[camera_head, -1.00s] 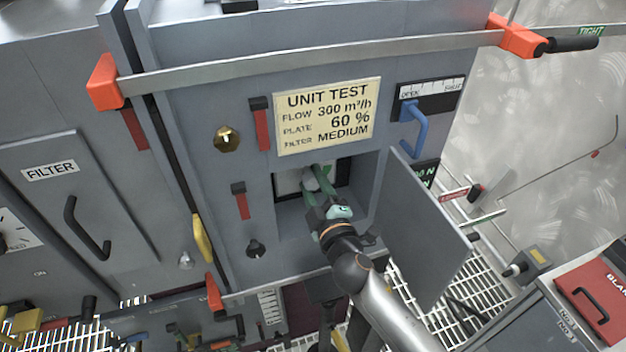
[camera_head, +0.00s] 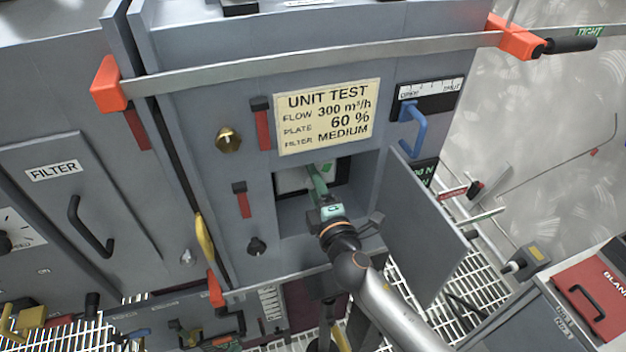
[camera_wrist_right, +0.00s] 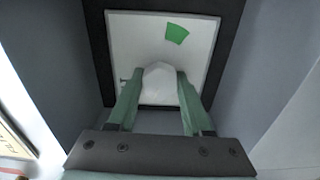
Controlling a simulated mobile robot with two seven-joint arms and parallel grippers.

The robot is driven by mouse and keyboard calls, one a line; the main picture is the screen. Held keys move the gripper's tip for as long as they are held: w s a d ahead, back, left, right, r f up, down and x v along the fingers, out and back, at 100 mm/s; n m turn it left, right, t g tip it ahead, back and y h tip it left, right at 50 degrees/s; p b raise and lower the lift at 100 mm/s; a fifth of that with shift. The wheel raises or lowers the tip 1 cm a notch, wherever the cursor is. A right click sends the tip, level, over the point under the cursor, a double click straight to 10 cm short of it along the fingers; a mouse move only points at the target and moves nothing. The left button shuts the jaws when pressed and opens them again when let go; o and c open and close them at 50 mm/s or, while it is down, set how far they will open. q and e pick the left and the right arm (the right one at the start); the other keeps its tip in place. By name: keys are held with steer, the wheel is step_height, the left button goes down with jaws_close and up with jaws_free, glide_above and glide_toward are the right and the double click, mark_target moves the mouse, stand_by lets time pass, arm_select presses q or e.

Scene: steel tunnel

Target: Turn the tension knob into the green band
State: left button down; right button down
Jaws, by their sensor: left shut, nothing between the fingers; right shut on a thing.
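The tension knob (camera_wrist_right: 158,80) is a pale grey, faceted knob on a white square dial plate (camera_wrist_right: 125,40) inside a recessed box. The green band (camera_wrist_right: 176,34) is a short green patch on the plate, above and slightly right of the knob in the right wrist view. My right gripper (camera_wrist_right: 159,88) has its green fingers shut on the knob, one on each side. In the head view, my right gripper (camera_head: 316,178) reaches into the box and hides the knob. Part of the dial plate (camera_head: 291,181) shows left of the fingers. My left gripper is not in view.
The box's door (camera_head: 425,230) stands open to the right, close beside my right arm. A unit test placard (camera_head: 327,117) is above the opening.

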steer(key=shift+r, duration=0.1)
steer(key=shift+c, duration=1.6)
jaws_free()
steer(key=b+v, duration=0.1)
steer(key=v, duration=1.1)
steer(key=shift+s, duration=0.2)
